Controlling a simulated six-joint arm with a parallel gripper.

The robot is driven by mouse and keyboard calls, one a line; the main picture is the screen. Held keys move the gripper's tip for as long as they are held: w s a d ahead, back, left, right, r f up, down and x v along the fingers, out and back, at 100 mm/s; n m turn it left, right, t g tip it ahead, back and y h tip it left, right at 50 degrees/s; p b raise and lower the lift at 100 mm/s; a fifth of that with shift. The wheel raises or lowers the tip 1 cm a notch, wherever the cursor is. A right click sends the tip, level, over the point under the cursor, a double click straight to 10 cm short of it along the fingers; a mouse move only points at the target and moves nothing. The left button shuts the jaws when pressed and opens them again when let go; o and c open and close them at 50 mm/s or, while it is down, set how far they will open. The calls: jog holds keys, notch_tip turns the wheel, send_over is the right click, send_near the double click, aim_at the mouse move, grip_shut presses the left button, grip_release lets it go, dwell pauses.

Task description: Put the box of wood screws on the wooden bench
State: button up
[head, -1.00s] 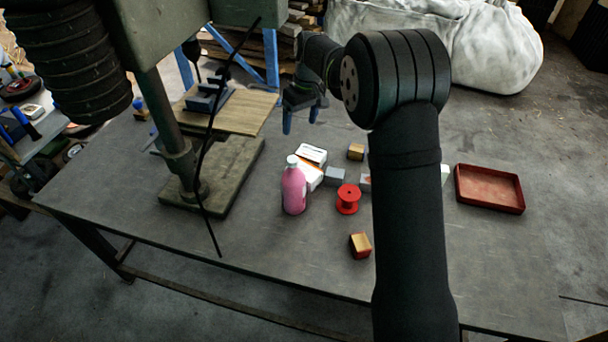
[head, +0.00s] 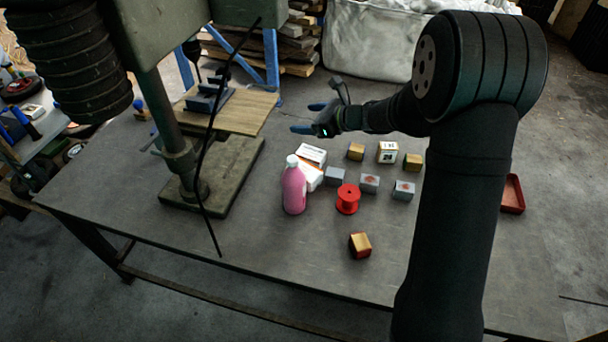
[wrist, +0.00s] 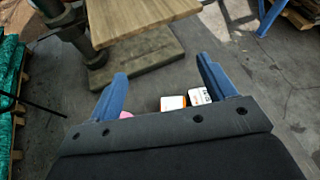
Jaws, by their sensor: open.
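Several small boxes stand on the grey table (head: 130,210), and I cannot read which one holds wood screws. They include a white box with dark print (head: 388,152), tan boxes (head: 355,151) (head: 413,162), grey boxes with a reddish mark (head: 369,184) (head: 404,190), a plain grey box (head: 335,176) and a red-and-tan box (head: 360,245). White-and-orange boxes (head: 312,156) lie by the bottle and show in the wrist view (wrist: 172,103). My gripper (head: 308,118) is open and empty, above the table's far side, fingers pointing left. A wooden board (head: 235,112) is on the drill press; I cannot identify a separate wooden bench.
A pink bottle (head: 293,190) and a red spool (head: 347,199) stand among the boxes. The drill press (head: 180,160) rises at the left. A red tray (head: 513,194) at the right is partly hidden by my arm. The table's front left is clear.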

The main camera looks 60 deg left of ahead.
jog(key=w+m, duration=0.1)
jog(key=m, duration=0.2)
send_over(303, 169)
jog(key=w+d, duration=0.1)
jog(key=d, duration=0.2)
jog(key=shift+n+t+y, duration=0.3)
jog(key=f, duration=1.3)
jog(key=shift+w+f, duration=0.2)
jog(key=shift+f, duration=2.7)
notch_tip(303, 169, down, 3)
jog(key=shift+r, duration=0.2)
jog(key=shift+x, duration=1.45)
jog(key=shift+r, duration=0.1)
jog(key=c, duration=1.3)
